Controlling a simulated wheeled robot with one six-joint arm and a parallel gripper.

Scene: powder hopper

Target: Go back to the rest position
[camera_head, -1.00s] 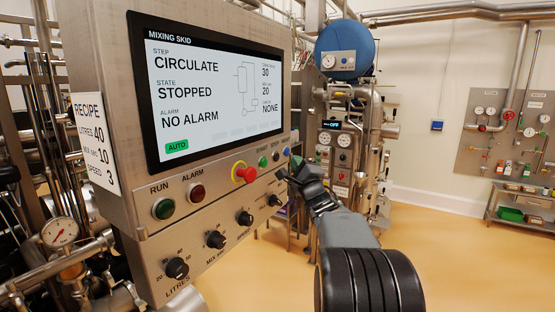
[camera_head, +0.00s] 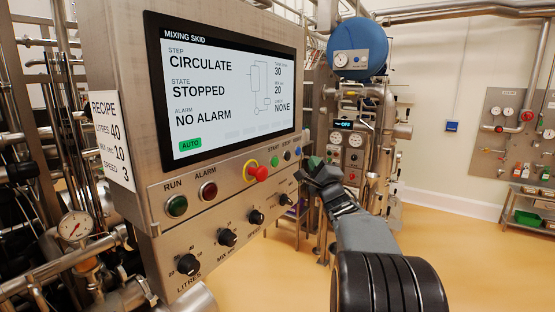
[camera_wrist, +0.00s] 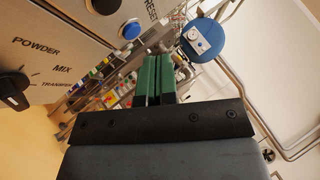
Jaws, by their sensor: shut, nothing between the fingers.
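My gripper (camera_head: 318,166) is just right of the mixing skid's control panel (camera_head: 150,222), near its row of buttons. It looks clear of the panel, with nothing held. In the wrist view, the green fingers (camera_wrist: 155,80) are together and empty. The panel's screen (camera_head: 228,88) reads CIRCULATE, STOPPED, NO ALARM, with a green AUTO tag. The wrist view shows a blue button (camera_wrist: 131,29) and a black selector knob (camera_wrist: 13,91) by the words POWDER, MIX and TRANSFER.
A red emergency stop button (camera_head: 257,173) juts out from the panel. A steel machine with a blue drum (camera_head: 357,48) stands behind my gripper. Pipes and a pressure gauge (camera_head: 75,227) crowd the left. The yellow floor (camera_head: 470,265) at the right is clear up to a wall shelf.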

